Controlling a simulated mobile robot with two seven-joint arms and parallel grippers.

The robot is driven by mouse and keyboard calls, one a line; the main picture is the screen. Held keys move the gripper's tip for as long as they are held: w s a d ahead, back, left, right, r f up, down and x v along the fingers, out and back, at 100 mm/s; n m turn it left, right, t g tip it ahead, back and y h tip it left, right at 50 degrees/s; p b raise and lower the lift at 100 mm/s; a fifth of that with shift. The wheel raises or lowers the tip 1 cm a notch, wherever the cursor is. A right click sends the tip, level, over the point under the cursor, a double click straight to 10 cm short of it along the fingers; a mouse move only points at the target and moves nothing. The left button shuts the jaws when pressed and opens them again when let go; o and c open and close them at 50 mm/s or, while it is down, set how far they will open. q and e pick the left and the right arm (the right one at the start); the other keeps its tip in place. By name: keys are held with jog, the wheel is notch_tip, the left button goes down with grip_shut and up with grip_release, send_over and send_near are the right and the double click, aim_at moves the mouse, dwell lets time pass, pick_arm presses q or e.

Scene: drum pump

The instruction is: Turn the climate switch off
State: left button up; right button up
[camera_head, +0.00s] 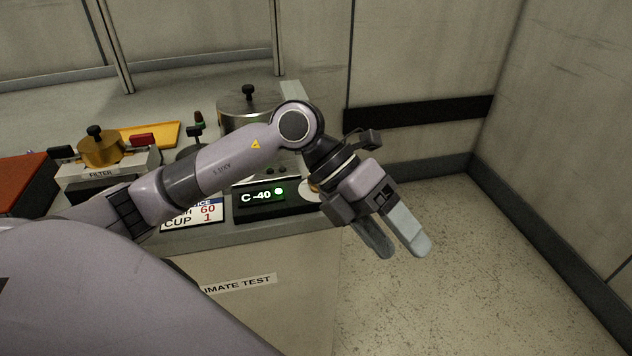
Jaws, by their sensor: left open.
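A pale round part (313,188) at the unit's right end is mostly hidden behind my left wrist. I cannot tell which part is the climate switch or how it is set. My left gripper (404,250) is open and empty, right of the unit and in front of the counter's right end, its fingers pointing down over the floor area. My right gripper is not in view.
A steel pot (247,105) with a black knob stands behind my left arm. A brass-topped "FILTER" unit (101,148), a yellow tray (150,135) and a red-orange box (22,183) are at left. A sign (196,214) lies left of the display. Floor (480,270) at right is clear.

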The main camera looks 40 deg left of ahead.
pick_arm(q)
jog(key=w+a+t+y+b, duration=0.1)
jog(key=w+a+y, duration=0.1)
jog(key=a+y, duration=0.15)
jog(key=w+a+t+y, duration=0.1)
jog(key=w+a+y, duration=0.1)
jog(key=a, duration=0.3)
jog(key=n+t+y+b, duration=0.1)
jog(key=n+t+y, duration=0.15)
jog(key=y, duration=0.25)
send_near(316, 187)
jog(key=w, duration=0.1)
jog(key=shift+n, duration=0.45)
jog(key=shift+w+x, duration=0.2)
jog(key=shift+x, duration=3.05)
jog(key=shift+r, duration=0.1)
jog(key=c, duration=1.1)
